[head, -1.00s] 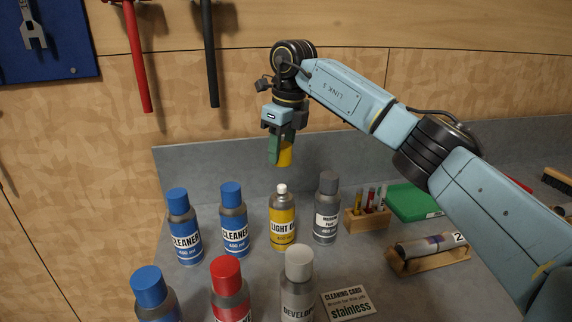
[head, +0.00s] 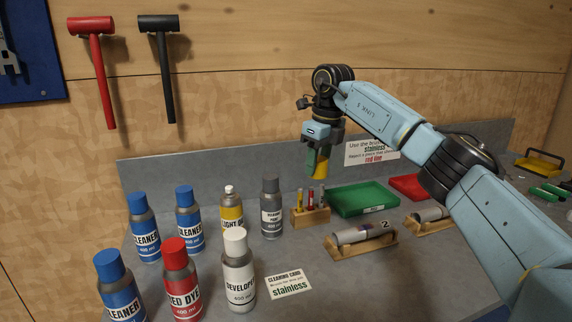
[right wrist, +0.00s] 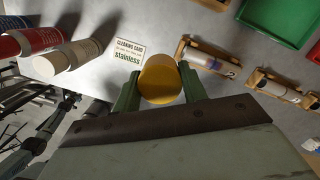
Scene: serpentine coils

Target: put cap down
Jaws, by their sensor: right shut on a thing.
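My right gripper (head: 318,163) is shut on a yellow cap (head: 320,169), held in the air above the bench near the green tray. In the right wrist view the yellow cap (right wrist: 160,80) sits between the two green fingers of the gripper (right wrist: 158,90). The yellow light oil can (head: 231,209) stands upright on the bench, with only a small white nozzle on top. My left gripper is not in view.
Blue-capped cleaner cans (head: 144,228), a red dye can (head: 180,280), a developer can (head: 237,270) and a grey can (head: 271,208) stand at left. A brush rack (head: 310,215), green tray (head: 363,199), red tray (head: 408,186) and coil on a wooden cradle (head: 361,244) lie right. Bench beside the cleaning card (head: 289,283) is clear.

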